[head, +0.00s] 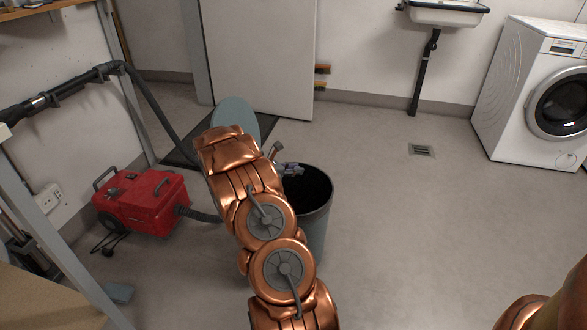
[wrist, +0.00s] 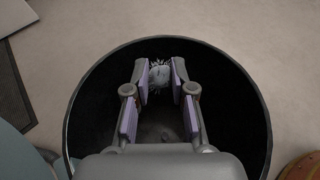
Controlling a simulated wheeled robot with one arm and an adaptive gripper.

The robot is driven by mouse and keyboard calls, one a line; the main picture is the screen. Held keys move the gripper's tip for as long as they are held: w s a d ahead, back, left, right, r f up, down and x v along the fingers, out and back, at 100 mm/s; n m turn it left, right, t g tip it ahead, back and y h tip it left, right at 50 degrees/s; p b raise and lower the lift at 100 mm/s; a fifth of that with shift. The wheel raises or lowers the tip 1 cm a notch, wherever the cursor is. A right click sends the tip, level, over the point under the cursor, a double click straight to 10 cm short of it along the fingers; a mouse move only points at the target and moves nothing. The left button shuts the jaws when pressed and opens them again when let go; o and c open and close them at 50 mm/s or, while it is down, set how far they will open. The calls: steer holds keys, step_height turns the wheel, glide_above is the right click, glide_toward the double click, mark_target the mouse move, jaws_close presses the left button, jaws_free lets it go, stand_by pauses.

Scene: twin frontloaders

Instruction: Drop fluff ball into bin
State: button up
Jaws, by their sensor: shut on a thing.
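A grey fluff ball (wrist: 160,75) is between my gripper's fingertips (wrist: 159,78) in the wrist view. My gripper is shut on it. The dark, round bin (wrist: 256,110) surrounds the gripper in that view, so the ball is over the bin's opening. In the head view, the bin (head: 318,215) stands on the floor just right of my copper arm. My gripper (head: 292,169) shows at the bin's mouth, partly hidden by the arm. The fluff ball cannot be made out there. The bin's grey-blue lid (head: 236,114) stands raised behind the arm.
A red vacuum cleaner (head: 142,200) with a hose stands left of the bin. A white washing machine (head: 535,95) is at the far right, and a sink (head: 443,12) hangs on the back wall. The floor right of the bin is clear.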

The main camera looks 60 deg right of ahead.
step_height(320, 180, down, 6)
steer(key=b, duration=0.4)
steer(key=shift+a+r, duration=0.1)
steer(key=shift+r, duration=0.15)
steer(key=o, duration=0.7)
steer(key=shift+o, duration=0.2)
steer(key=shift+w, duration=0.1)
steer(key=v, duration=1.2)
